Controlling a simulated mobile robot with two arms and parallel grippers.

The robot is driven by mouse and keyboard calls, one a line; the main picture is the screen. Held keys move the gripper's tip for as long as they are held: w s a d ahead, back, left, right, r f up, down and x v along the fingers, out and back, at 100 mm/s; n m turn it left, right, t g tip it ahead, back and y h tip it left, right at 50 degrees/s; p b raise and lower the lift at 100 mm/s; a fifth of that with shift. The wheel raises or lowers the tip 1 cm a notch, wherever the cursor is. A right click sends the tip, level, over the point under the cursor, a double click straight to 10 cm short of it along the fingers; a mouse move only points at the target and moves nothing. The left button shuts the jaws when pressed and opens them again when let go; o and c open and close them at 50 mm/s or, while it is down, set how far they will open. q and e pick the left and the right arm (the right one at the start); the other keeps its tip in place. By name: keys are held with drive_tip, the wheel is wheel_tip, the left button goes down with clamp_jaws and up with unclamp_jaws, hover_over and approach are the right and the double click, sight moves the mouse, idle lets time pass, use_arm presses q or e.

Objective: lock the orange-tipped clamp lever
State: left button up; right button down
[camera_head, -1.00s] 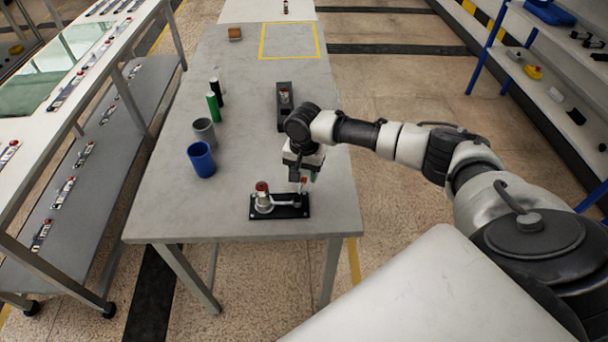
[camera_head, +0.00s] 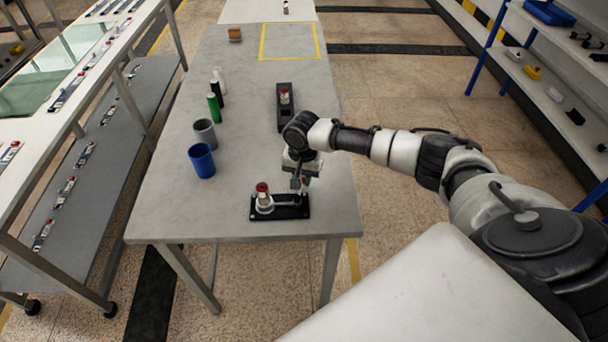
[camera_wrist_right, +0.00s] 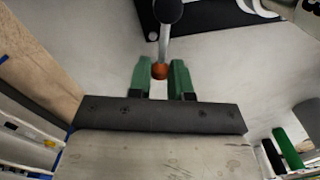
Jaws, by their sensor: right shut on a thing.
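The clamp has a black base plate (camera_head: 292,212) near the front edge of the grey table, and a silver part with a red top (camera_head: 263,192) stands at its left. The clamp lever (camera_wrist_right: 164,46) shows in the right wrist view as a metal rod ending in an orange ball tip (camera_wrist_right: 160,71). My right gripper (camera_wrist_right: 162,76) has its green fingers on both sides of the orange tip, shut on it. In the head view, my right gripper (camera_head: 299,184) is above the right part of the base plate and hides the tip. My left gripper is not in view.
A blue cup (camera_head: 202,161), a grey cup (camera_head: 205,133) and a green bottle (camera_head: 214,108) stand on the table's left side. A second black fixture (camera_head: 285,122) lies farther back. A yellow-taped square (camera_head: 290,57) at the far end is empty.

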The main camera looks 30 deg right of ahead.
drive_tip(key=shift+w+a+r+n+p, duration=0.15)
drive_tip(key=shift+a+r+n+p, duration=0.1)
drive_tip(key=shift+n+p, duration=0.1)
drive_tip(key=shift+w+f+n, duration=0.15)
drive_tip(key=shift+n, duration=0.2)
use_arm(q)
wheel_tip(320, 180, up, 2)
use_arm(e)
drive_tip(key=c, duration=1)
unclamp_jaws()
drive_tip(key=shift+c, duration=0.2)
drive_tip(key=shift+f, duration=0.1)
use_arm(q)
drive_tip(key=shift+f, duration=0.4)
use_arm(e)
wheel_tip(320, 180, up, 11)
drive_tip(key=shift+f, duration=0.1)
